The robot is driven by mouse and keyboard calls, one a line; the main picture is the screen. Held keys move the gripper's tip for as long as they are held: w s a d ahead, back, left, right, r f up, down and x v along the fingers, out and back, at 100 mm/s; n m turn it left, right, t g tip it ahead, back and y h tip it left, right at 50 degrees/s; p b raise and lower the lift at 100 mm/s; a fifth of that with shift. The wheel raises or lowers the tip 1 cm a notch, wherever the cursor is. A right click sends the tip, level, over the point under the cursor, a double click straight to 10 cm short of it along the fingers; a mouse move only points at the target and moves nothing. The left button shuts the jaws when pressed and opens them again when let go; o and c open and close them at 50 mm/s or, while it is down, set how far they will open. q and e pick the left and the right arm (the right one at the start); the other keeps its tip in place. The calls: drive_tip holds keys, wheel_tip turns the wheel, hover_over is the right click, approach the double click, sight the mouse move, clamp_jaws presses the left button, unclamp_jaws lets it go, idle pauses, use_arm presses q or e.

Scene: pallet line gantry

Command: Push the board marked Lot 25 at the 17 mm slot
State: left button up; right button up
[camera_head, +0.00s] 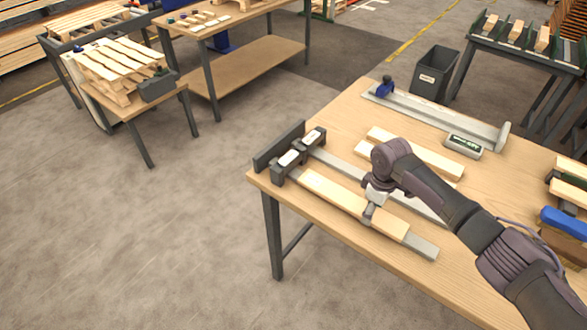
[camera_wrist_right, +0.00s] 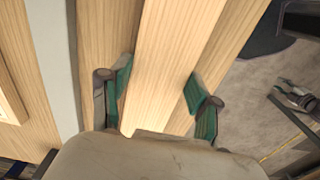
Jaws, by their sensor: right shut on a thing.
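A pale wooden board (camera_head: 325,191) lies along a grey metal rail (camera_head: 424,249) on the workbench; I cannot read any lot mark on it. Its far left end lies close to a dark slot block (camera_head: 279,171) with a white label. A second labelled slot block (camera_head: 314,137) stands behind it; I cannot read which is 17 mm. My right gripper (camera_head: 370,212) is low over the right half of the board. In the right wrist view its green-padded fingers (camera_wrist_right: 160,96) straddle the board (camera_wrist_right: 165,50), shut on it. My left gripper is not in view.
A second rail (camera_head: 335,163) runs parallel behind. Loose boards (camera_head: 428,156) lie beyond it, with a small display device (camera_head: 464,146) and a long measuring rail (camera_head: 435,109). A blue-handled tool (camera_head: 563,222) lies at right. A dark bin (camera_head: 434,76) stands behind the bench.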

drive_tip(key=shift+s+d+f, duration=0.1)
drive_tip(key=shift+f, duration=0.05)
drive_tip(key=o, duration=1.3)
